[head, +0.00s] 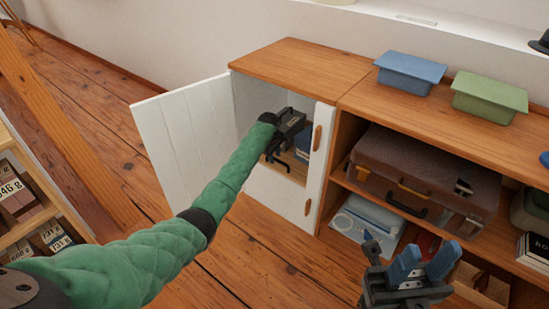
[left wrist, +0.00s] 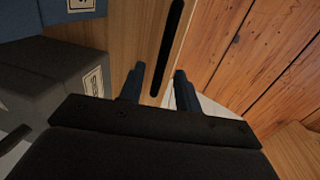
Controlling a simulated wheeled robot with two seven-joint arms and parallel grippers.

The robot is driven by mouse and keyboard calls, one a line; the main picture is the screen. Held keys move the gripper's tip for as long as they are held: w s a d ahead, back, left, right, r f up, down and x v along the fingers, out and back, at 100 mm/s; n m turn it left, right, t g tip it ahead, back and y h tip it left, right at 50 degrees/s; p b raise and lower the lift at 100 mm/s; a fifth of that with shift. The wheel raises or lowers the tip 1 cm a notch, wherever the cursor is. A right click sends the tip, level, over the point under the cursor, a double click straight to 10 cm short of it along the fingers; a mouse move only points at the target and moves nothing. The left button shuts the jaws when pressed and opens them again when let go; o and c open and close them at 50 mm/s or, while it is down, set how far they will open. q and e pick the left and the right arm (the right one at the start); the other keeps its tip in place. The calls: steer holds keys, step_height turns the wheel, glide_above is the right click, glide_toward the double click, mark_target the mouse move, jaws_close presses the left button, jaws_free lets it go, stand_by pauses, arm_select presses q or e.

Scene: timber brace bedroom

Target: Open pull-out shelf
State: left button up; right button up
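The pull-out shelf (head: 292,176) is a wooden board low inside the white-fronted cabinet, partly hidden by my left gripper. In the left wrist view its wooden surface (left wrist: 130,45) carries a long dark bar handle (left wrist: 167,48). My left gripper (head: 299,143) is inside the cabinet opening. In the left wrist view its two blue fingers (left wrist: 158,86) are apart, with the handle's end showing between them; I cannot tell whether they touch it. My right gripper (head: 428,256) is open and empty in front of the open shelving.
The white cabinet door (head: 185,130) stands open to the left. A lower white front (head: 275,197) is shut. The wooden floor (head: 240,265) ahead is clear.

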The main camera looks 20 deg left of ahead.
arm_select(q)
steer(key=shift+f, duration=0.2)
jaws_close()
